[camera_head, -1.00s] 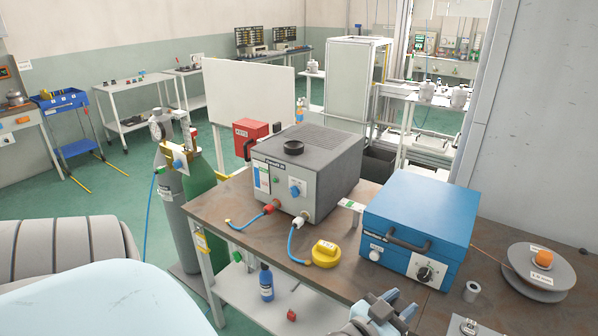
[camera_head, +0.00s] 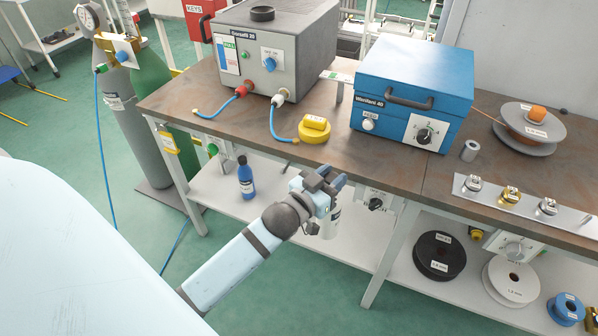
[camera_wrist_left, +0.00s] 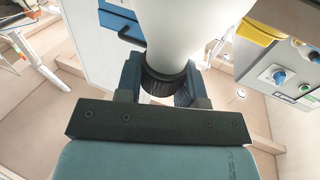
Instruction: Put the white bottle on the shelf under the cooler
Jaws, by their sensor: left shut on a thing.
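My left gripper (camera_head: 322,188) is shut on the white bottle (camera_head: 331,222), which hangs below the fingers in front of the table edge, above the lower shelf's level. In the left wrist view the fingers (camera_wrist_left: 160,84) close around the bottle's dark neck, and its white body (camera_wrist_left: 185,35) extends away from them. The grey unit with red and white hose fittings, which looks like the cooler (camera_head: 252,50), stands on the table at upper left. The white lower shelf (camera_head: 285,205) under it holds a blue bottle (camera_head: 245,176) upright, left of my gripper. My right gripper is not in view.
Gas cylinders (camera_head: 135,90) stand left of the table. Spools (camera_head: 440,257) lie on the lower right shelf. The left shelf is clear around the blue bottle.

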